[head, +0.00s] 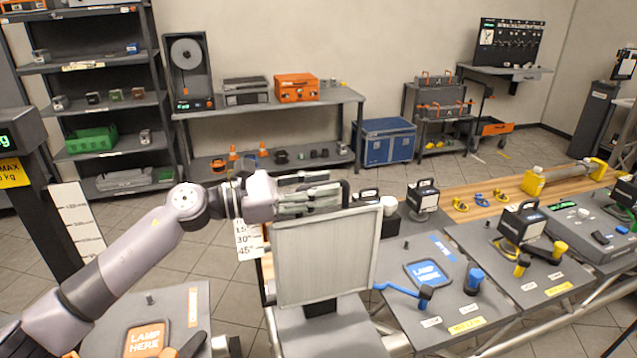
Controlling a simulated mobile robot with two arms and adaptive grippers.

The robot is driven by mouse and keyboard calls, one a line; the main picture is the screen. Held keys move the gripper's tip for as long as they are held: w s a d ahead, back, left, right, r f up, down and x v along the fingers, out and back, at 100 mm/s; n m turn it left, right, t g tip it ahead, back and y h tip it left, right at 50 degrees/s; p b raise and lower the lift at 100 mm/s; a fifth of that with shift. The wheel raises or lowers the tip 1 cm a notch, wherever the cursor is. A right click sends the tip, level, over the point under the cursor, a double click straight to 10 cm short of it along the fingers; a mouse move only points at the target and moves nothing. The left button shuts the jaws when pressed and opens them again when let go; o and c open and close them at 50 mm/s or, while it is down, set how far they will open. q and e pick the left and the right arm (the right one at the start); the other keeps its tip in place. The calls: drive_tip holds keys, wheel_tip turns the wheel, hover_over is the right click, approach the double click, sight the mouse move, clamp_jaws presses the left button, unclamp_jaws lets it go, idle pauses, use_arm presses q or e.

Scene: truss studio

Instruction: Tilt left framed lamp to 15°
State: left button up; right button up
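A pale grey framed panel (325,258), which looks like the left framed lamp, stands nearly upright in front of me on a grey base (330,330). A dark handle-like part rises at its top edge. My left gripper (325,198) is at that top edge, its fingers pointing right beside the dark part. I cannot tell whether the fingers touch or enclose it. A white angle scale (247,240) with 30° and 45° marks shows just left of the panel, partly covered by my arm. My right gripper is not in view.
A grey board with an orange "LAMP HERE" mark (143,338) lies at lower left. A board with a blue "LAMP HERE" mark (428,272) and a blue-handled part (405,292) are to the right. Black lamp-like units (522,222) stand farther right. Open floor lies behind.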

use_arm(q)
drive_tip(key=shift+c, duration=0.2)
clamp_jaws()
idle(0.6)
